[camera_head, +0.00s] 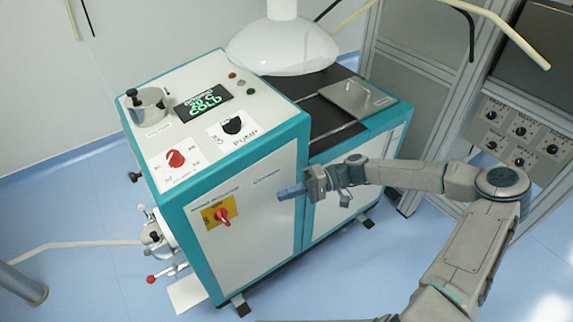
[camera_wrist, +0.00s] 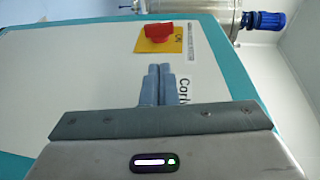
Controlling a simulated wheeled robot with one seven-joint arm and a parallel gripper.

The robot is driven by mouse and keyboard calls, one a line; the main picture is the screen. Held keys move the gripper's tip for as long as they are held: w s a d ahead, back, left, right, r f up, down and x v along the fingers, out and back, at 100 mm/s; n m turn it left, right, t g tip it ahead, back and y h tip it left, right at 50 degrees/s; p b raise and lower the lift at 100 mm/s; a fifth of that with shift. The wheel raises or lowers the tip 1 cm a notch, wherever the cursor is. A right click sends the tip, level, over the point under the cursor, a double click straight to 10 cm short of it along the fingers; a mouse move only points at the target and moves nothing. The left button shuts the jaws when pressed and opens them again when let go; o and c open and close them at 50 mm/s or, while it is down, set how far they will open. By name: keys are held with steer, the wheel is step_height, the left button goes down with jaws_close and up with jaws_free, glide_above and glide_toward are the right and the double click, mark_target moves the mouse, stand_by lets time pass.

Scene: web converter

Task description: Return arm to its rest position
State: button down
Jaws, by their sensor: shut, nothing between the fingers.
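My gripper (camera_head: 283,192) is shut and empty, in front of the front panel of a white and teal machine (camera_head: 262,225). My arm reaches in from the right in the head view, bent at the elbow. In the wrist view my gripper's blue fingers (camera_wrist: 158,70) are together, pointing toward the panel. A red switch on a yellow plate (camera_head: 222,215) is left of my gripper in the head view. The red switch also shows beyond the fingertips in the wrist view (camera_wrist: 158,32). I cannot tell the exact gap to the panel.
The machine's top has a lit display (camera_head: 203,101), a red knob (camera_head: 176,159) and a black pump knob (camera_head: 232,125). A white hood (camera_head: 282,48) hangs above it. A metal frame with a knob panel (camera_head: 520,132) stands right, close to my arm. Blue floor is clear in front.

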steer(key=s+d+r+h+p, duration=0.25)
steer(key=s+d+h, duration=0.25)
steer(key=s+h, duration=0.45)
steer(key=s+d+r+m+t+h+p, duration=0.2)
steer(key=s+d+r+t+h, duration=0.1)
steer(key=r, duration=0.8)
steer(key=s+d+r+m+t+h+p, duration=0.2)
steer(key=s+d+r+t+h+p, duration=0.1)
steer(key=r, duration=0.7)
steer(key=s+d+t, duration=0.1)
steer(key=s+d, duration=0.1)
steer(key=d, duration=0.1)
steer(key=shift+d+r, duration=0.2)
steer(key=shift+r, duration=0.2)
steer(key=c, duration=2.1)
jaws_free()
steer(key=shift+s+d+r+t, duration=0.1)
steer(key=shift+s+r+t, duration=0.15)
steer(key=shift+s+t, duration=0.15)
steer(key=shift+c, duration=0.2)
steer(key=o, duration=0.7)
